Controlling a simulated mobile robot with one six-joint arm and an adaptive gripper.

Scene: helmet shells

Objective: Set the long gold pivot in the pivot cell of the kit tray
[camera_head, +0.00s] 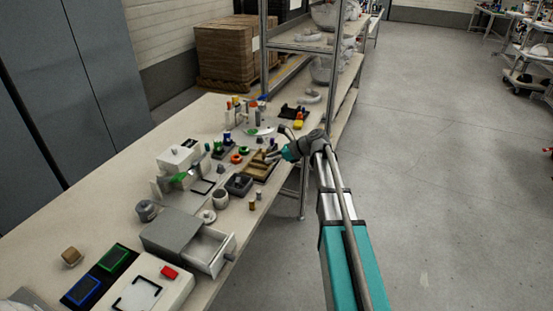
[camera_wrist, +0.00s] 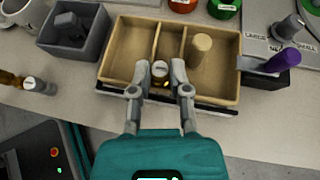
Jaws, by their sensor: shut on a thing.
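The kit tray (camera_wrist: 215,97) is a tan open box with a wide left cell, a narrow middle cell and a right cell. It also shows in the head view (camera_head: 262,168), partly behind my gripper (camera_head: 276,157). In the wrist view my gripper (camera_wrist: 160,76) has its fingertips closed on both sides of a small gold pivot (camera_wrist: 160,68) with a pale top. The pivot is upright over or in the front of the middle cell; I cannot tell whether it touches the floor. Its lower part is mostly hidden.
A beige cylinder (camera_wrist: 202,43) stands in the right cell; the left cell looks empty. A grey bin (camera_wrist: 75,27) is left of the tray, and a dark holder with a purple peg (camera_wrist: 283,60) is right. Another gold pivot (camera_wrist: 10,78) and a grey-topped one (camera_wrist: 34,84) stand left.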

